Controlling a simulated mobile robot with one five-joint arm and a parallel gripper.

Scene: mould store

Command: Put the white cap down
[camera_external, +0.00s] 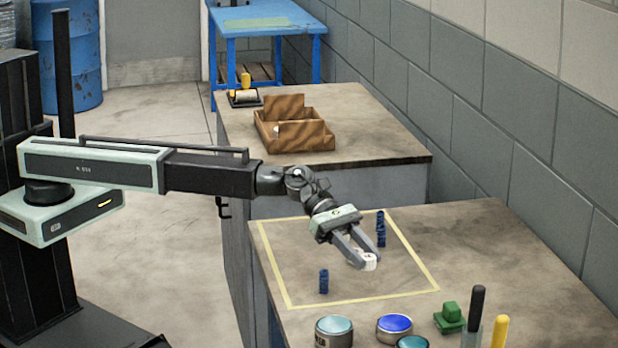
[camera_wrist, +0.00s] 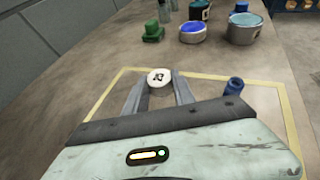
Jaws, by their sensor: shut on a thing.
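My gripper (camera_external: 362,257) is shut on the white cap (camera_external: 370,262), which sits between the fingertips. The cap also shows in the wrist view (camera_wrist: 158,76) as a white disc with a dark mark on top. The gripper is over the area inside the yellow taped outline (camera_external: 430,277) on the near bench. I cannot tell whether the cap touches the bench top. One dark blue ribbed piece (camera_external: 381,228) stands behind the gripper and another (camera_external: 323,281) stands to its front left. One of the blue pieces shows to the right of the gripper in the wrist view (camera_wrist: 234,86).
Several tins, one with a blue lid (camera_external: 394,325), and a green block (camera_external: 450,316) stand at the bench's front. A black-topped tool (camera_external: 476,312) and a yellow one (camera_external: 499,330) stand beside them. A brown wooden box (camera_external: 295,137) is on the farther bench. The taped area is mostly clear.

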